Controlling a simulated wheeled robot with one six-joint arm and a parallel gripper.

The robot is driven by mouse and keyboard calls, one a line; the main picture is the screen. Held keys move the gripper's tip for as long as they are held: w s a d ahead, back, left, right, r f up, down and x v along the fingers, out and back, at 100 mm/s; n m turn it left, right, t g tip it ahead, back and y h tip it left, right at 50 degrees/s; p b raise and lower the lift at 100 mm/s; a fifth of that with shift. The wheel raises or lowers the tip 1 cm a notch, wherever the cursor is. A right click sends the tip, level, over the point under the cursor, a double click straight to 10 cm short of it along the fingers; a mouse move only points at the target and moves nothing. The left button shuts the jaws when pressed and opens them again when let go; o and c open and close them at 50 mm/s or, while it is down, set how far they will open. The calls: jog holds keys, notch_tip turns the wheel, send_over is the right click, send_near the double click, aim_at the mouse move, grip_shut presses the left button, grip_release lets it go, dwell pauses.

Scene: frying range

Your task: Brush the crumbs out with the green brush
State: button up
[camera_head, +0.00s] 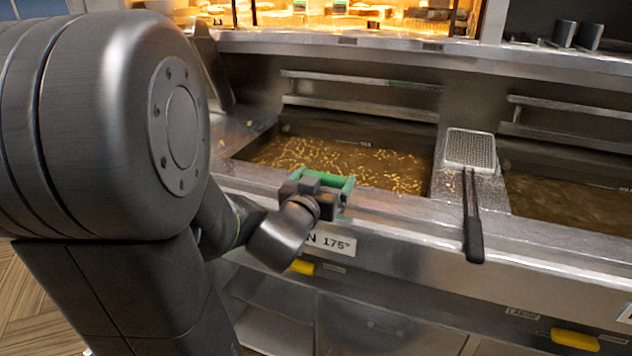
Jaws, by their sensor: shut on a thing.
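My gripper (315,196) is shut on the green brush (328,180). It holds the brush at the front edge of the left fryer vat (270,148). The brush's lower side is hidden behind my gripper. Many small golden crumbs (345,158) are scattered over the brown oil in that vat, and a few light bits lie on the steel beside the skimmer. I cannot tell whether the brush touches the steel rim.
A mesh skimmer (470,150) with a black handle lies on the divider between the vats. The right vat (570,205) holds brown oil. Steel rails (360,108) run behind the vats. Yellow handles (575,340) show on the front panel, with a lit shelf above.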

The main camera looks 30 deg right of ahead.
aim_at(339, 184)
jog(key=shift+s+d+f+b, duration=0.2)
jog(key=shift+s+d+b, duration=0.6)
jog(key=shift+s+b, duration=0.15)
jog(key=shift+s+d, duration=0.25)
jog(key=shift+s, duration=0.1)
jog(key=shift+r, duration=0.1)
notch_tip(339, 184, up, 7)
jog(key=p, duration=0.5)
jog(key=shift+r+p, duration=0.1)
jog(key=shift+p, duration=0.2)
